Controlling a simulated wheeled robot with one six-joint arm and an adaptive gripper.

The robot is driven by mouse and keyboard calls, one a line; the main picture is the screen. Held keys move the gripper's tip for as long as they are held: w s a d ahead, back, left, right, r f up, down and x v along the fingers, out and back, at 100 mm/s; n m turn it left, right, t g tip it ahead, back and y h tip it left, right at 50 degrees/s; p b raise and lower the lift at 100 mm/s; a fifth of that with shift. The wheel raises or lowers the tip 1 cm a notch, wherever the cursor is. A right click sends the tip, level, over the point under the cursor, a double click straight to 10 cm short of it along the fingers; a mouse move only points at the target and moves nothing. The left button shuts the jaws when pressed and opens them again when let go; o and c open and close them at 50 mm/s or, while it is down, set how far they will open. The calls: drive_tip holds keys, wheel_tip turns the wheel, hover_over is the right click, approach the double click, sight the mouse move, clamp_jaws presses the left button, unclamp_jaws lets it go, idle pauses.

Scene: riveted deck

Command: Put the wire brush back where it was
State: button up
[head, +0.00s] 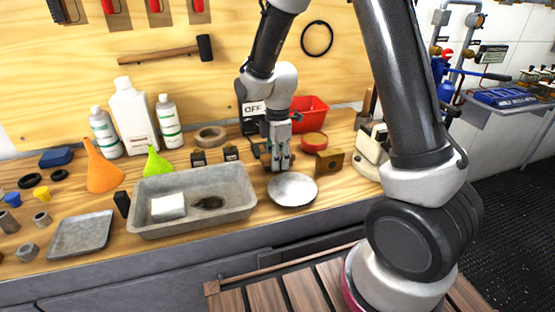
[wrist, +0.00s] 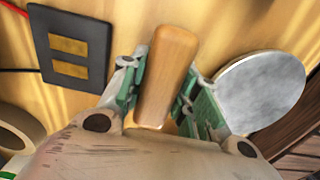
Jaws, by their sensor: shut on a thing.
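My gripper (head: 281,163) is low over the wooden bench in the head view, just behind a round pale plate (head: 292,189). In the wrist view, my gripper (wrist: 165,95) is shut on a wooden handle, which I take to be the wire brush (wrist: 168,65). The handle lies between the two green-sided fingers. The bristles do not show, and the gripper hides most of the brush in the head view. I cannot tell whether the brush touches the bench.
A grey tray (head: 150,216) holding a white block (head: 168,206) and a dark item stands left of my gripper. A brass block (head: 329,162) and red tin (head: 314,142) are to the right.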

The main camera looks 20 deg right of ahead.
drive_tip(key=shift+f, duration=0.25)
drive_tip(key=o, duration=1.1)
drive_tip(key=shift+o, duration=0.2)
wheel_tip(320, 180, up, 12)
drive_tip(key=shift+r, duration=0.1)
drive_tip(key=s+d+r+m+t, duration=0.2)
drive_tip(key=s+d+r+m, duration=0.6)
drive_tip(key=s+r, duration=0.1)
drive_tip(key=s+d+r+m+t, duration=0.1)
drive_tip(key=s+d+m, duration=0.2)
drive_tip(key=s+m, duration=0.2)
drive_tip(key=s+d+r+m+t, duration=0.1)
drive_tip(key=s+d+m, duration=0.3)
drive_tip(key=s, duration=0.5)
drive_tip(key=shift+r+m, duration=0.4)
drive_tip(key=shift+m, duration=0.1)
